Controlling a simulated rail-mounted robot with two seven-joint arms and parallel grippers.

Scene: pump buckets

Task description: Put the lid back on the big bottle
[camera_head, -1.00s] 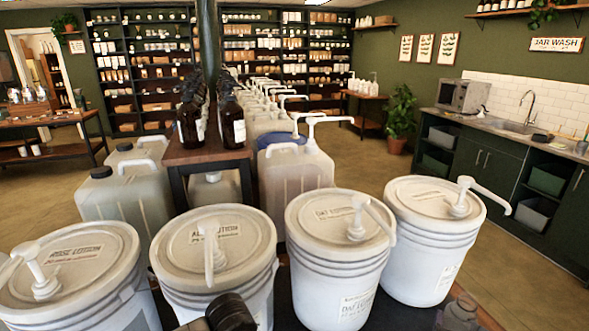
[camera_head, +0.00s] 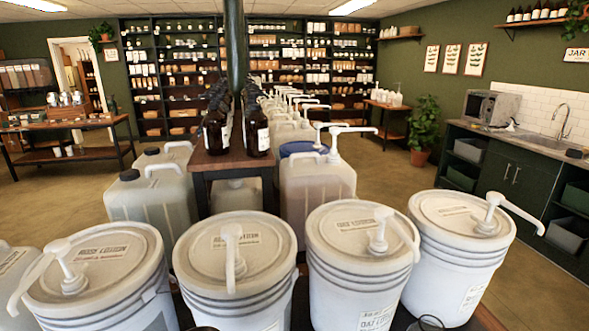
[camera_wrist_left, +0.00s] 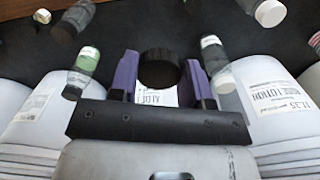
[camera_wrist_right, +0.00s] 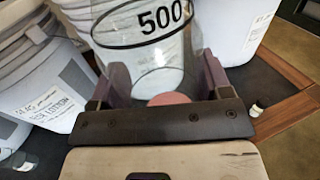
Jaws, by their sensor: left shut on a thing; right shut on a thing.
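My left gripper (camera_wrist_left: 160,80) is shut on a round black lid (camera_wrist_left: 159,66), held between its purple fingers in the left wrist view. My right gripper (camera_wrist_right: 155,85) is shut on a clear, round-rimmed vessel marked 500 (camera_wrist_right: 115,50). A pinkish disc (camera_wrist_right: 170,99) shows through or in this vessel; I cannot tell which. The vessel's dark rim (camera_head: 428,322) shows at the bottom edge of the head view. The lid and vessel are apart. I cannot tell whether this vessel is the big bottle. Neither gripper shows clearly in the head view.
White pump buckets (camera_head: 240,255) stand in a row ahead, their pump spouts (camera_head: 395,228) sticking up. Another small bottle (camera_wrist_right: 256,109) is right of my right gripper. Large jugs (camera_head: 150,190) stand behind the buckets.

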